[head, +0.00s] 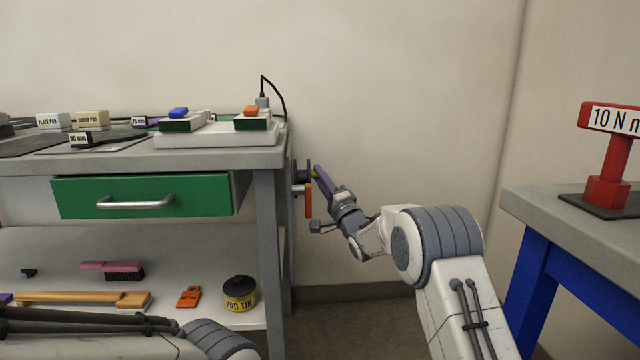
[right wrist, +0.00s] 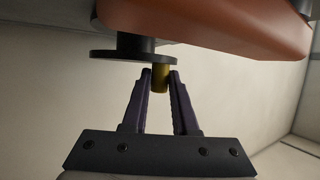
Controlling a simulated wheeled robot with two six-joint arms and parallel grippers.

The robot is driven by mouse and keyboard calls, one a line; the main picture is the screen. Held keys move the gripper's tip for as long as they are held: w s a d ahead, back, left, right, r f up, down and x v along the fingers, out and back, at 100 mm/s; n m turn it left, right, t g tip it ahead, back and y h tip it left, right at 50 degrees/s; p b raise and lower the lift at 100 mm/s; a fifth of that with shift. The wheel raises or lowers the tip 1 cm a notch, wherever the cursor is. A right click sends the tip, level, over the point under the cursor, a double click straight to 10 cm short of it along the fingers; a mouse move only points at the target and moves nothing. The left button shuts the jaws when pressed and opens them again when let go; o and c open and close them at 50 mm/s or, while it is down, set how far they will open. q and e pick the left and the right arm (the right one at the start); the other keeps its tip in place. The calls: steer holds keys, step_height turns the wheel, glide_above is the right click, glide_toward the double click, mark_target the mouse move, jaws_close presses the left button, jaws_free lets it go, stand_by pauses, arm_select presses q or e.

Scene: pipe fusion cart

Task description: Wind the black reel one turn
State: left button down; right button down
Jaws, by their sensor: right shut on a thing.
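The black reel (head: 299,172) is mounted on the right side of the grey cart. In the right wrist view it shows as a dark flat disc (right wrist: 108,55) on a black hub, with a short yellow-brown handle peg (right wrist: 160,78) standing out from it. My right gripper (head: 318,174) is at the reel, its dark purple fingers on either side of the peg. In the right wrist view the gripper (right wrist: 160,76) is shut on this peg near the disc. Part of the reel is hidden behind the cart edge and fingers. My left gripper is out of view.
The cart top (head: 215,158) holds pads and small boxes. A blue-legged bench (head: 536,205) stands at right. Floor between them is clear.

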stand_by(0.4)
steer(key=c, duration=0.7)
jaws_free()
steer(key=p+v, duration=0.2)
steer(key=v, duration=0.8)
steer(key=shift+s+d+f+p, duration=0.1)
steer(key=shift+s+f+p, duration=0.1)
steer(key=shift+p, duration=0.2)
